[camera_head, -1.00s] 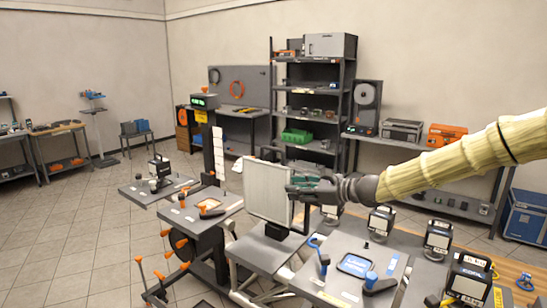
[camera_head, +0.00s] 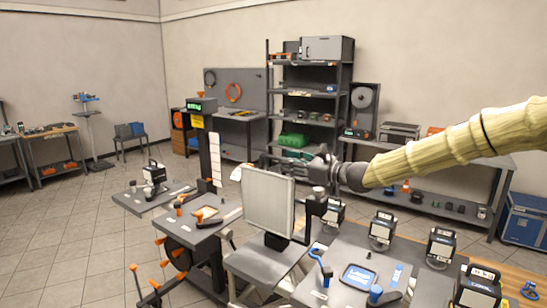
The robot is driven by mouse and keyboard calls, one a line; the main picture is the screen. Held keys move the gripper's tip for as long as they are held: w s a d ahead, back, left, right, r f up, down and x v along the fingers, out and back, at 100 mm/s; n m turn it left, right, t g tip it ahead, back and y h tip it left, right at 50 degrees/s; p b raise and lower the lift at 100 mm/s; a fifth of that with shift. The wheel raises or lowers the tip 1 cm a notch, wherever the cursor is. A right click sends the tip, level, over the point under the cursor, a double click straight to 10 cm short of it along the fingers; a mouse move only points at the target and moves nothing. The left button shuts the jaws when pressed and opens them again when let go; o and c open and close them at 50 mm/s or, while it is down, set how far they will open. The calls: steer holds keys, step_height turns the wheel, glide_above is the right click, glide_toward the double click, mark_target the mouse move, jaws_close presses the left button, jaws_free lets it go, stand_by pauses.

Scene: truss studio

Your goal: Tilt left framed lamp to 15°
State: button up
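A flat pale panel in a thin frame (camera_head: 268,202), which looks like the framed lamp, stands nearly upright on a dark mount above a grey platform (camera_head: 262,264). A dark bracket with a light round knob (camera_head: 318,197) stands at its right side. My gripper (camera_head: 274,164) comes in from the right, pointing left, at the panel's top right edge. Its dark fingers blend with the background, so I cannot tell whether they are open, or whether they touch the panel. The panel's back is hidden.
Small black lamps (camera_head: 440,245) stand on the grey bench at right, near a blue-edged tray (camera_head: 357,275) and blue-handled clamps. A grey stand with orange knobs (camera_head: 206,213) is close on the left. Shelves (camera_head: 308,90) stand behind.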

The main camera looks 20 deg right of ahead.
mark_target(275, 158)
steer(key=p+x, duration=0.1)
steer(key=x, duration=0.4)
steer(key=shift+w+d+f+p, duration=0.1)
steer(key=shift+d+p, duration=0.05)
steer(key=shift+p, duration=0.15)
steer(key=shift+w+a, duration=0.25)
steer(key=shift+a, duration=0.05)
steer(key=shift+w, duration=0.25)
steer(key=shift+a, duration=0.1)
jaws_close()
